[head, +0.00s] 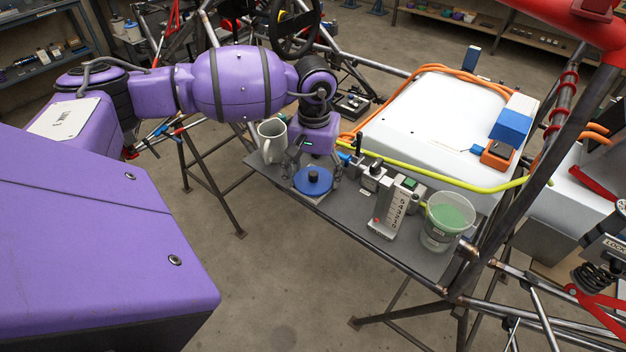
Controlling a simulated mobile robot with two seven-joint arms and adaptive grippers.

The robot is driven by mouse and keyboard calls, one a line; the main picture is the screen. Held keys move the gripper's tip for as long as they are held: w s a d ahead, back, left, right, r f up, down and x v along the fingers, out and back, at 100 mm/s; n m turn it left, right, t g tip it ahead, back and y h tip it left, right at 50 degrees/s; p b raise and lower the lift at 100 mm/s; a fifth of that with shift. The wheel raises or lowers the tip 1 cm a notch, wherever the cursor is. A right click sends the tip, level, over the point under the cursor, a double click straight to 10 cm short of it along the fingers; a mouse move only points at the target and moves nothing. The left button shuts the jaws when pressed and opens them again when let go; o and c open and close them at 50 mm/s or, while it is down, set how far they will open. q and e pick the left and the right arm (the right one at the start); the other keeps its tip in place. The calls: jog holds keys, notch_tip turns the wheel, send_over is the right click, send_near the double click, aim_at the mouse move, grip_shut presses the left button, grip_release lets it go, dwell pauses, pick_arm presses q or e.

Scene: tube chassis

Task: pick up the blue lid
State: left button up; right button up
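The blue lid (302,187) is a round disc with a dark knob on top. It sits near the front edge of the grey table, on what looks like a pale flat piece. My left gripper (313,172) points down over the lid. Its fingers are spread wide, one on each side of the knob, with visible room between. I cannot tell whether the fingertips touch the lid. My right gripper is not in view.
Small metal fittings (371,177), a labelled box (396,208) and a clear tub with green contents (447,222) stand to the right. A yellow-green hose (440,177) runs behind. Tubes surround the table.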

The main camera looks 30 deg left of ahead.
pick_arm(q)
jog(key=c, duration=0.5)
jog(key=shift+o, duration=0.2)
jog(key=shift+r, duration=0.1)
